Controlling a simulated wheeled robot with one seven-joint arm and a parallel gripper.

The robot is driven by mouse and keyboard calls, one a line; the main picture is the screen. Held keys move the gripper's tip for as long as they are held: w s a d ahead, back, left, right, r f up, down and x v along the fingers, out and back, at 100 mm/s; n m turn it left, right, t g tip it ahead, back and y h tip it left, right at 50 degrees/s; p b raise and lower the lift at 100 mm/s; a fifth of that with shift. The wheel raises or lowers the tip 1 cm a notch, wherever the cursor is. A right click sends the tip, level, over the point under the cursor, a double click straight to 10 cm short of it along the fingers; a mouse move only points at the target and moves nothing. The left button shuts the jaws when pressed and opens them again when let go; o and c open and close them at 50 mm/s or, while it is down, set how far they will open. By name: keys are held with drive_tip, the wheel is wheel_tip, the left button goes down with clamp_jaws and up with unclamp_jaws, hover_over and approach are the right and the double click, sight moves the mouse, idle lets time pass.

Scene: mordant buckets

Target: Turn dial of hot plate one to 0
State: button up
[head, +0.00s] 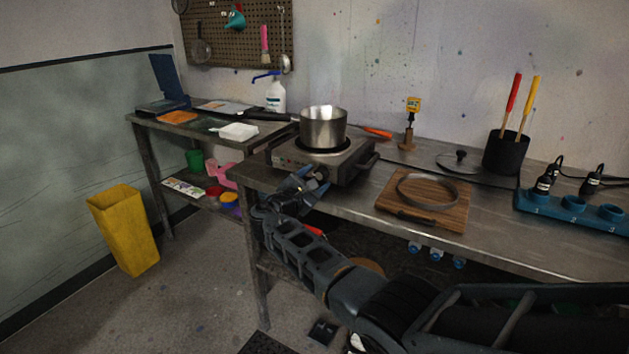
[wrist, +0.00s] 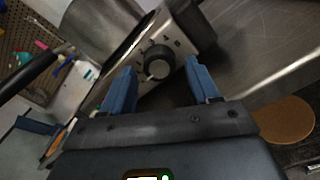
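The hot plate (head: 296,157) is a grey metal box at the left end of the steel bench, with a steel pot (head: 323,128) on it. Its black dial (wrist: 158,62) shows in the wrist view on the front panel, with markings around it. I cannot read for sure which mark the dial points at. My gripper (wrist: 160,84) has its two blue fingers apart, one on each side of the dial in the picture. I see no clear contact. In the head view my gripper (head: 314,180) is in front of the panel and partly hides it.
A wooden board (head: 457,215) with a metal ring lies right of the hot plate. A black pot (head: 506,153) holding red and yellow sticks and a blue socket strip (head: 545,208) are farther right. A yellow bin (head: 127,232) stands on the floor at left.

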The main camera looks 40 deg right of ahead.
drive_tip(key=shift+o, duration=0.2)
drive_tip(key=v, duration=0.7)
drive_tip(key=shift+s+a, duration=0.15)
drive_tip(key=shift+a, duration=0.15)
idle(0.3)
